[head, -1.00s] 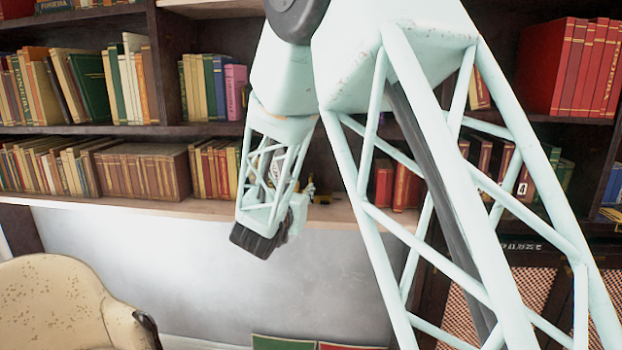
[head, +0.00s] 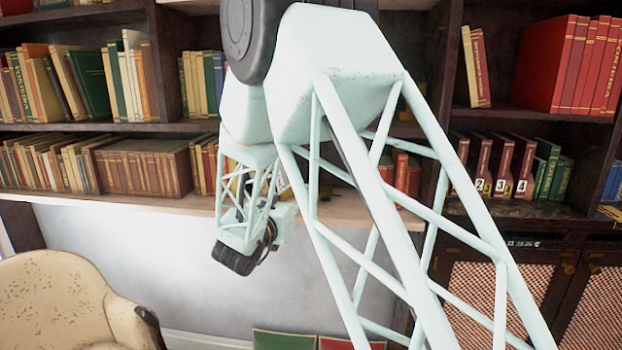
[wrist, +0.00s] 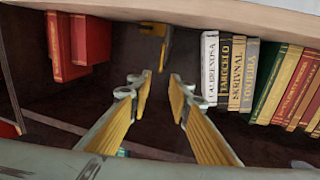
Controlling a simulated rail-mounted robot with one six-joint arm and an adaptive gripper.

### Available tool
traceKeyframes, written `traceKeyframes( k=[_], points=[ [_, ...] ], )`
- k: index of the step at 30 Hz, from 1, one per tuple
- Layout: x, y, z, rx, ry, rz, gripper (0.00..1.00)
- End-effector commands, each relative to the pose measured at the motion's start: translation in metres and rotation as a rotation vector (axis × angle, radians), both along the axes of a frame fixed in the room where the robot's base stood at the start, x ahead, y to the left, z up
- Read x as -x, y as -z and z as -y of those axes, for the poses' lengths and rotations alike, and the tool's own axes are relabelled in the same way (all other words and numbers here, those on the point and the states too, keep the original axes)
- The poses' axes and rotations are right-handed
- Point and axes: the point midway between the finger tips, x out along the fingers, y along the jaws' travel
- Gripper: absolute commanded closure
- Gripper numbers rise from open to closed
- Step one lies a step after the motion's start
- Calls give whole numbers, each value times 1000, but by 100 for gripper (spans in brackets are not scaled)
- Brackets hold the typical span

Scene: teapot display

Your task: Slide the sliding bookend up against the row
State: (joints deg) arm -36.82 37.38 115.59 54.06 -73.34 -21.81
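In the wrist view a brass-yellow piece with a dark part, which looks like the sliding bookend (wrist: 152,48), stands at the shelf's front edge. A row of books (wrist: 240,75) with white, black, tan and green spines stands to its right, with a gap between. My gripper (wrist: 160,82) is open, its two yellow-padded fingers apart and pointing toward the bookend. I cannot tell whether a fingertip touches the bookend. In the head view my arm hides the gripper's fingers and most of that shelf stretch.
Red books (wrist: 78,45) stand on the left in the wrist view, with dark bare shelf between them and the bookend. The pale wooden shelf edge (wrist: 215,14) runs along the top there. In the head view an armchair (head: 65,305) stands at lower left.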

Motion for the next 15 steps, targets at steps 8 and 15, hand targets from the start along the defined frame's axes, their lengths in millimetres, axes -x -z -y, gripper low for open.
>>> traceKeyframes(
  k=[8, 15],
  points=[
    [-19, 0, 6, 0, 3, 0, 82],
    [-47, 0, 13, -2, 2, 1, 82]
  ],
)
